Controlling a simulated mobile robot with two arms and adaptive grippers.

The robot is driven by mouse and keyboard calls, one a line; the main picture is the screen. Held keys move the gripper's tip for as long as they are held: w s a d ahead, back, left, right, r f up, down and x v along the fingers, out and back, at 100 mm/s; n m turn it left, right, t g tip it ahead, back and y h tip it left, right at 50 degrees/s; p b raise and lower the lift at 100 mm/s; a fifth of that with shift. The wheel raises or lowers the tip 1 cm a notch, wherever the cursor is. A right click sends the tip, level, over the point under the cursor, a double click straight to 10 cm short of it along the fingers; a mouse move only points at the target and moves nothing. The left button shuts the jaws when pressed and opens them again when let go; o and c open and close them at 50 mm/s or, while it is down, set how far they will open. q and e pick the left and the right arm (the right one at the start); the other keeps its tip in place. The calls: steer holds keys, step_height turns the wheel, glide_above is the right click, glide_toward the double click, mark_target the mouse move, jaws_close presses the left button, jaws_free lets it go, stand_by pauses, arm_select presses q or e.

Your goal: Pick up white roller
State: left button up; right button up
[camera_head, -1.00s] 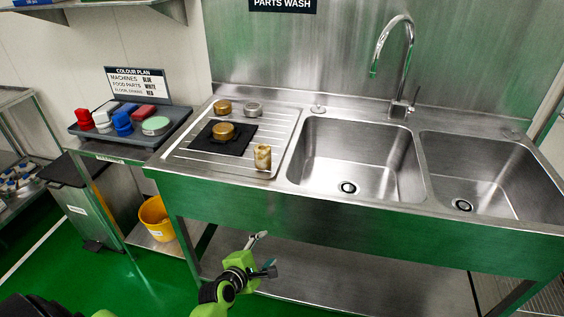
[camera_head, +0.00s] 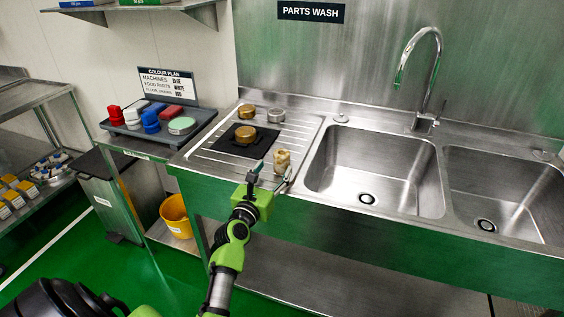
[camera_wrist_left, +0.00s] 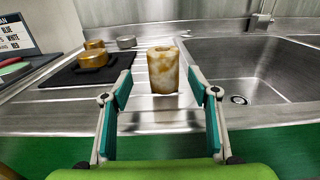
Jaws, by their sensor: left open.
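The white roller (camera_head: 282,161) stands upright on the ribbed drainboard, near its front edge and left of the sink. It is a short cylinder smeared with brown residue. In the left wrist view the roller (camera_wrist_left: 163,70) stands ahead, centred between the fingers and beyond their tips. My left gripper (camera_head: 270,176) is open and empty at the drainboard's front edge, just short of the roller. Its two teal-padded fingers (camera_wrist_left: 160,90) are spread wide in the wrist view. My right gripper is not in view.
A black mat (camera_head: 240,148) with a brass part (camera_head: 245,134) lies left of the roller. Another brass part (camera_head: 247,111) and a grey metal part (camera_head: 276,115) stand behind. The sink basin (camera_head: 375,170) opens to the right. A tray of brushes (camera_head: 205,134) stands at left.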

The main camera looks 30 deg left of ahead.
mark_target(279, 165)
arm_select(q)
steer(key=shift+d+x, duration=0.15)
steer(key=shift+x, duration=1.45)
steer(key=shift+d+x, duration=0.2)
steer(key=shift+x, duration=1.4)
steer(key=shift+w+f, duration=0.1)
steer(key=shift+c, duration=0.4)
steer(key=c, duration=1.2)
